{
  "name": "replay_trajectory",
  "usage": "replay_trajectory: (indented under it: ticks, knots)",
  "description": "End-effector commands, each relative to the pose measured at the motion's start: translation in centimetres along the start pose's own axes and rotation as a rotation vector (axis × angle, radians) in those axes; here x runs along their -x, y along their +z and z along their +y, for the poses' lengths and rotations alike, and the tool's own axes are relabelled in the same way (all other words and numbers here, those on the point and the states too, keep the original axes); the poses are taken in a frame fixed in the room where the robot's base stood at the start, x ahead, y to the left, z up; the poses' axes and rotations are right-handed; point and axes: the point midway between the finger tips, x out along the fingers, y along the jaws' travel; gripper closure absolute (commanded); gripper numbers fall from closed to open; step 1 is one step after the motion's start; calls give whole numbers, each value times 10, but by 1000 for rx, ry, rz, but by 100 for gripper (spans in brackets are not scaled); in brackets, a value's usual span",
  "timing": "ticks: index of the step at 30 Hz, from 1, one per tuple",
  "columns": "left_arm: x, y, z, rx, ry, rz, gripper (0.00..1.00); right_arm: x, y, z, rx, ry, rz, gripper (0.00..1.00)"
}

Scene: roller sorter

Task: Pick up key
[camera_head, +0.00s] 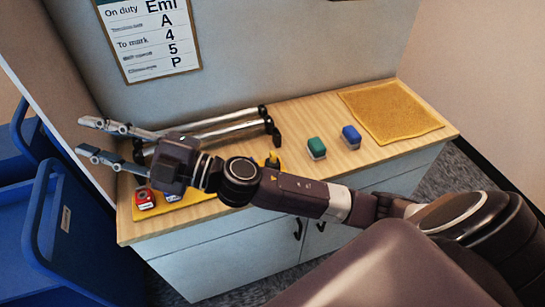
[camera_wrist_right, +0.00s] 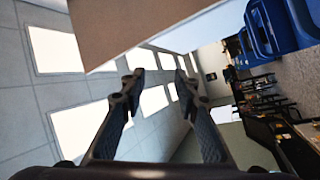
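I cannot make out a key in either view. My right gripper (camera_head: 88,137) is at the left in the head view, above the left end of the wooden counter. Its two fingers are apart with nothing between them. In the wrist view the right gripper (camera_wrist_right: 155,82) is also open and empty, facing ceiling lights and a wall. My right arm and wrist hide part of the counter, including much of a yellow mat. A red block (camera_head: 145,199) sits on that mat. My left gripper is not in view.
The wooden counter (camera_head: 290,110) holds a green block (camera_head: 316,147), a blue block (camera_head: 351,137), a yellow mat (camera_head: 390,110) at right and a metal roller rack (camera_head: 225,126) near the wall. A notice (camera_head: 150,35) hangs above. Blue carts (camera_head: 80,235) stand at left.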

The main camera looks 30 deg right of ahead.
Motion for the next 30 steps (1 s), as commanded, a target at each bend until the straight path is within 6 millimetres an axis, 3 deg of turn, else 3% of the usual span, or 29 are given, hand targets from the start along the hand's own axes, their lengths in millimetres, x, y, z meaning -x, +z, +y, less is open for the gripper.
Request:
replay_trajectory:
  ticks: [3, 6, 8, 11, 12, 14, 15, 18, 21, 25, 30]
  knots:
    - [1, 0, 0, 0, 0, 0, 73, -4, -34, -36, 214, -222, 244, 71]
    - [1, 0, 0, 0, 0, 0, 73, 17, -32, -75, 376, -463, 390, 71]
    - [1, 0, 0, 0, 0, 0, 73, 38, -15, -95, 465, -627, 444, 71]
    - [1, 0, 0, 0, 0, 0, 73, 86, 36, -111, 596, -924, 469, 71]
    - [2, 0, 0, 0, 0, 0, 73, 108, 62, -110, 640, -1049, 455, 71]
    - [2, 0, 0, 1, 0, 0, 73, 144, 102, -98, 690, -1231, 411, 71]
    - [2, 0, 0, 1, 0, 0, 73, 168, 128, -86, 714, -1346, 368, 71]
    - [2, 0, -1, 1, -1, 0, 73, 226, 180, -43, 743, -1595, 235, 71]
    - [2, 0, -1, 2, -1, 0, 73, 272, 212, 0, 735, -1773, 100, 71]
    - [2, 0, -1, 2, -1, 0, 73, 310, 230, 38, 712, -1903, -20, 71]
    - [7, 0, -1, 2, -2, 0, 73, 327, 240, 43, 695, -1952, -63, 71]
